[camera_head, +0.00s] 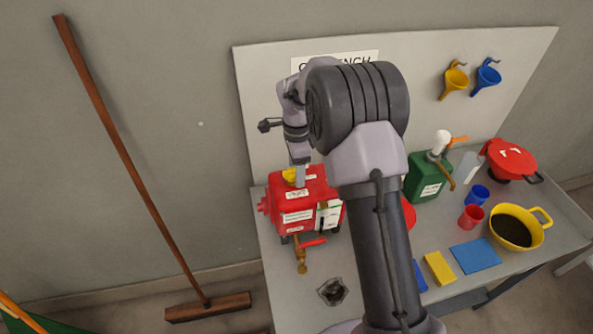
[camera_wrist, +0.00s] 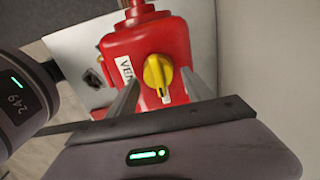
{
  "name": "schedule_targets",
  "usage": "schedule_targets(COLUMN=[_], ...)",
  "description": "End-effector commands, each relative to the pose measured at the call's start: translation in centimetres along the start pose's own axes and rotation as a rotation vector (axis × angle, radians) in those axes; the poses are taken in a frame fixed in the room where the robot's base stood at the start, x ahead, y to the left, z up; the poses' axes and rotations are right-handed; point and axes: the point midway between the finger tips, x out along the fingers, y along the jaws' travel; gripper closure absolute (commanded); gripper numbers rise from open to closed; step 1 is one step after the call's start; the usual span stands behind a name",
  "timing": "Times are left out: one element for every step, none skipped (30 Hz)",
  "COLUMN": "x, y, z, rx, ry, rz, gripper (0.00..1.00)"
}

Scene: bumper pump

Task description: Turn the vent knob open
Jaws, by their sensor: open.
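The yellow vent knob (camera_wrist: 158,72) sits on top of a red tank (camera_wrist: 120,45), beside a white label that reads "VEN" in part. My gripper (camera_wrist: 161,82) is open, with one finger on each side of the knob; I cannot tell whether either finger touches it. In the head view the red tank (camera_head: 297,215) stands at the left end of the bench, and my gripper (camera_head: 300,180) points down over its top. The yellow knob (camera_head: 290,176) shows partly there beside my fingers.
A brass tap with a red lever (camera_head: 312,243) is on the tank's front. A green can (camera_head: 428,178), a yellow bowl (camera_head: 545,215) of dark liquid, cups and a red lidded pan (camera_head: 511,158) stand to the right. A broom (camera_head: 130,160) leans at left.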

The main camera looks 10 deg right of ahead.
Motion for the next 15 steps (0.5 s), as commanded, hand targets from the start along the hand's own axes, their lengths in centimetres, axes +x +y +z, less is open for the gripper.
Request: schedule_targets(x=[0.05, 0.05, 0.03, 0.02, 0.01, 0.00, 0.00, -0.01, -0.01, -0.02, -0.02, -0.02, -0.02, -0.03, -0.03], y=[0.00, 0.00, -0.01, -0.01, -0.01, -0.01, -0.01, -0.01, -0.02, -0.02, -0.02, -0.02, -0.02, -0.02, -0.02], z=[0.00, 0.00, 0.00, 0.00, 0.00, 0.00, 0.00, -0.01, -0.01, -0.01, -0.01, -0.01, -0.01, -0.01, -0.01], rx=[0.000, 0.000, 0.000, 0.000, 0.000, 0.000, 0.000, 0.000, -0.001, -0.001, -0.001, -0.001, -0.001, -0.001, -0.001], ry=[0.000, 0.000, 0.000, 0.000, 0.000, 0.000, 0.000, 0.000, 0.000, 0.000, 0.000, 0.000, 0.000, 0.000, 0.000], rz=[0.000, 0.000, 0.000, 0.000, 0.000, -0.001, -0.001, -0.001, -0.001, -0.001, -0.001, -0.001, -0.001, -0.001, -0.001], gripper=[0.40, 0.40, 0.40, 0.40, 0.40, 0.40, 0.44, 0.50, 0.58, 0.64, 0.70, 0.78, 0.83, 0.89, 0.97])
